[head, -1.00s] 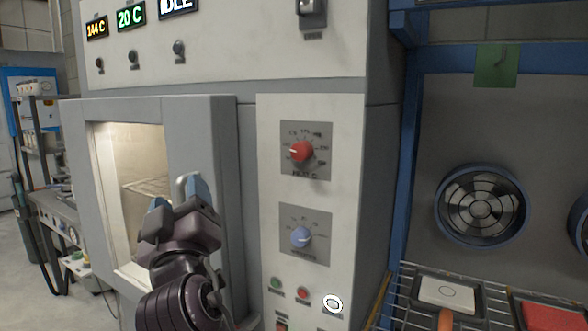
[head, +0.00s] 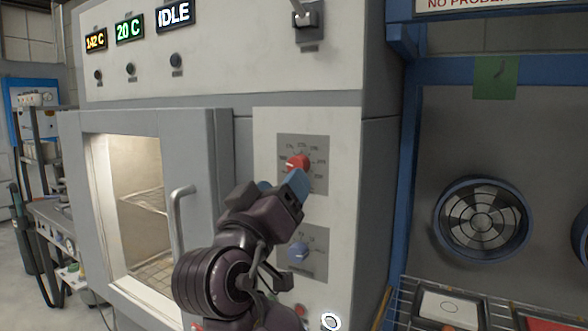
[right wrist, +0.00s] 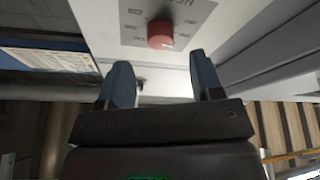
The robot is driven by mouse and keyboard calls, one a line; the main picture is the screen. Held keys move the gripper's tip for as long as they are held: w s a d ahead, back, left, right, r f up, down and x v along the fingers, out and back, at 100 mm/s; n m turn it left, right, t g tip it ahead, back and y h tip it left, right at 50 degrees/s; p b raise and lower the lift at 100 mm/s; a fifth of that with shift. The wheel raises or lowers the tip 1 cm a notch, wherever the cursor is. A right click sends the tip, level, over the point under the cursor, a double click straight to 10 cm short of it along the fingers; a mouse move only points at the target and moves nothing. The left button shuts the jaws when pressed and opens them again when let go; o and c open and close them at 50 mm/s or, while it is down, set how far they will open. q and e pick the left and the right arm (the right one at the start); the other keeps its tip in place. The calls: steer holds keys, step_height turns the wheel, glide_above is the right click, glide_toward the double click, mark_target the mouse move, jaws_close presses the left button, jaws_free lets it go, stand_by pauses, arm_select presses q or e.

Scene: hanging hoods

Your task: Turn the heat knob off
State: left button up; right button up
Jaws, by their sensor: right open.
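The red heat knob (head: 298,162) sits on a grey dial plate on the white control panel of the oven. My right gripper (head: 282,184) is just below and in front of the knob, covering the lower part of its plate. In the right wrist view the knob (right wrist: 160,33) shows ahead, between the lines of the two blue fingertips (right wrist: 160,62). The fingers are spread with nothing between them and appear short of the knob. My left gripper is not in view.
A blue knob (head: 299,252) is below, partly beside my arm. The oven door handle (head: 179,220) stands out to the left. A blue-framed rack with a fan (head: 482,220) is at right.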

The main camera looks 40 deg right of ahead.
mark_target(300, 160)
steer(key=x, duration=0.5)
steer(key=shift+d, duration=0.1)
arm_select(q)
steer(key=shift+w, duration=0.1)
arm_select(e)
steer(key=c, duration=0.9)
arm_select(q)
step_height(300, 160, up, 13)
steer(key=p, duration=1.3)
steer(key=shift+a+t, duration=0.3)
arm_select(e)
steer(key=shift+s+r+n+t+y, duration=0.1)
steer(key=shift+n+t+y, duration=0.45)
steer(key=shift+n, duration=1.25)
steer(key=shift+f+n+t+y, duration=0.1)
steer(key=shift+n+t+y, duration=0.15)
steer(key=shift+n+y, duration=1.1)
steer(key=shift+s+r+n+t+y, duration=0.15)
steer(key=shift+n+t, duration=0.25)
steer(key=shift+n, duration=1.85)
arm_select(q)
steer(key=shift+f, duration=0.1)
arm_select(e)
steer(key=shift+w, duration=0.1)
